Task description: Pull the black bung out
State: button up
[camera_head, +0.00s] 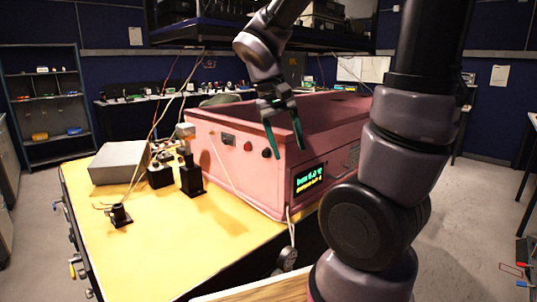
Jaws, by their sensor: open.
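The pink enclosure (235,175) sits on the yellow tabletop. A small round black piece, which looks like the black bung (266,153), is in its front face, right of a dark red round piece (248,146). My gripper (287,152) points down in front of the enclosure's upper front edge, with its two teal fingers spread and nothing between them. The left finger is just beside the black bung in the picture. I cannot tell whether it touches it or how far in front it is.
A lit display (309,179) is on the enclosure's front right. A grey box (119,163), a black stand (191,178) and smaller black parts stand on the left. A pale cable hangs down the front face. The front of the yellow tabletop (170,250) is clear.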

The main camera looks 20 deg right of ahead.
notch_tip(320, 180, down, 3)
jog(key=w+n+g+h, duration=0.1)
jog(key=w+h, duration=0.2)
jog(key=h, duration=0.1)
jog(key=n+t+h, duration=0.6)
jog(key=t+h, duration=0.3)
send_near(264, 154)
jog(key=shift+s+a, duration=0.15)
jog(key=shift+a, duration=0.25)
jog(key=shift+x, duration=4.5)
grip_shut()
